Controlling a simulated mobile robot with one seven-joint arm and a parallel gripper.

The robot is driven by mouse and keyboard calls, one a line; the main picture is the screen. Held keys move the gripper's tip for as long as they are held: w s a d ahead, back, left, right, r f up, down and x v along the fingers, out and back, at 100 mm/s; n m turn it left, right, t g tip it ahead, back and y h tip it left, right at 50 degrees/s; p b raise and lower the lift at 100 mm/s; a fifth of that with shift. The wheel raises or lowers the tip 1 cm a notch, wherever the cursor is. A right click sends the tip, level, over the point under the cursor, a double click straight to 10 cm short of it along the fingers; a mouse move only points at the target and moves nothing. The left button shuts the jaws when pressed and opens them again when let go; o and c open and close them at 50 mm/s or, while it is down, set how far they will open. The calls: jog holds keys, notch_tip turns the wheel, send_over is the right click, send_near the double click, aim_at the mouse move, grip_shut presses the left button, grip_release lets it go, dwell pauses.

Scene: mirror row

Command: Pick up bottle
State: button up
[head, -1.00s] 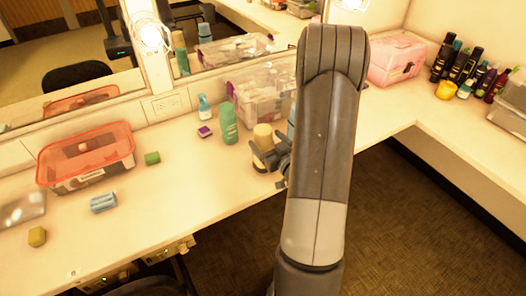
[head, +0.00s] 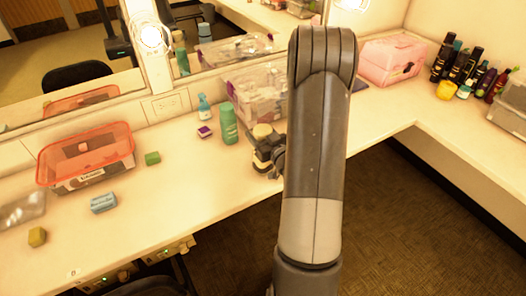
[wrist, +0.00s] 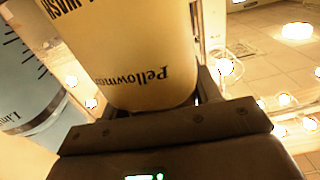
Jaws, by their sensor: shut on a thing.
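In the wrist view the same cream bottle (wrist: 150,45), with dark lettering, fills the space between the fingers. My gripper is shut on it.
A clear bin (head: 258,100) is behind. A red-rimmed bin (head: 88,165) sits at left.

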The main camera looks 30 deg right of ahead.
grip_shut()
dwell(0.3)
jog(key=shift+r, duration=0.15)
